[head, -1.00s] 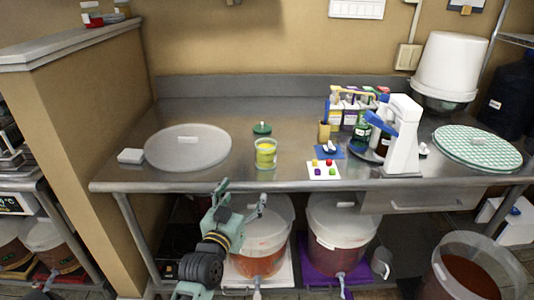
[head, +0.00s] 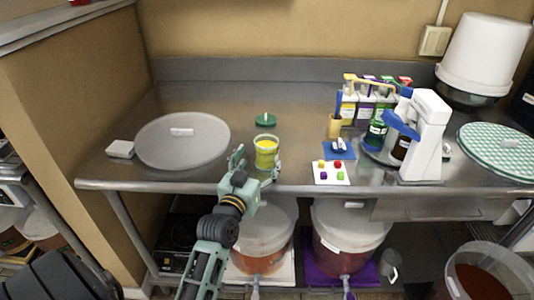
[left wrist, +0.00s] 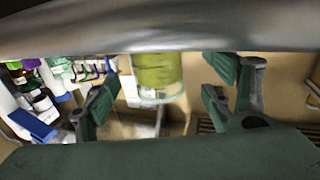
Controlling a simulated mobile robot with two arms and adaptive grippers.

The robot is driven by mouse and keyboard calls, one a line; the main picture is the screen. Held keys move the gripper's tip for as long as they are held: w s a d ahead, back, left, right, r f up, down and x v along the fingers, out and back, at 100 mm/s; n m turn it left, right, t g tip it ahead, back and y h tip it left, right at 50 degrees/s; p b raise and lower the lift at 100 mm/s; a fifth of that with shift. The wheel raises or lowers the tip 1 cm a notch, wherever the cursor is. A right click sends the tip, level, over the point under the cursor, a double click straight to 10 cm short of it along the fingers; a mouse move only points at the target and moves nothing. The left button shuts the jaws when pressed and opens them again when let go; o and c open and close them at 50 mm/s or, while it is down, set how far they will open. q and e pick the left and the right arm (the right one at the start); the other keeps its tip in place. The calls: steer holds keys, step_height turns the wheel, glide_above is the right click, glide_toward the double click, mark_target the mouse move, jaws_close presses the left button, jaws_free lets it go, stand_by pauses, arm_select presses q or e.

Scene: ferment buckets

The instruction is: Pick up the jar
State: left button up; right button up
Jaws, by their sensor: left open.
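The jar (head: 265,153) is clear with yellow-green contents and stands upright near the front edge of the steel counter. A dark green lid (head: 265,120) lies behind it. My left gripper (head: 257,166) is open at the counter's front edge, its fingers reaching toward the jar. In the left wrist view the jar (left wrist: 155,75) shows between the two spread fingers (left wrist: 162,85), with gaps on both sides. I cannot tell how deep it sits between them. My right gripper is not in view.
A round grey lid (head: 182,145) and a small white block (head: 120,149) lie on the counter to the left. To the right are a white card with coloured cubes (head: 331,173), bottles (head: 376,133) and a white stand (head: 428,135). Buckets (head: 347,240) stand below.

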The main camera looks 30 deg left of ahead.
mark_target(262, 160)
arm_select(q)
steer(key=x, duration=0.5)
steer(key=shift+w+d+f+p, duration=0.15)
steer(key=shift+f+p, duration=0.05)
steer(key=shift+p, duration=0.1)
steer(key=shift+c, duration=0.4)
steer(key=shift+r, duration=0.1)
steer(key=c, duration=1.5)
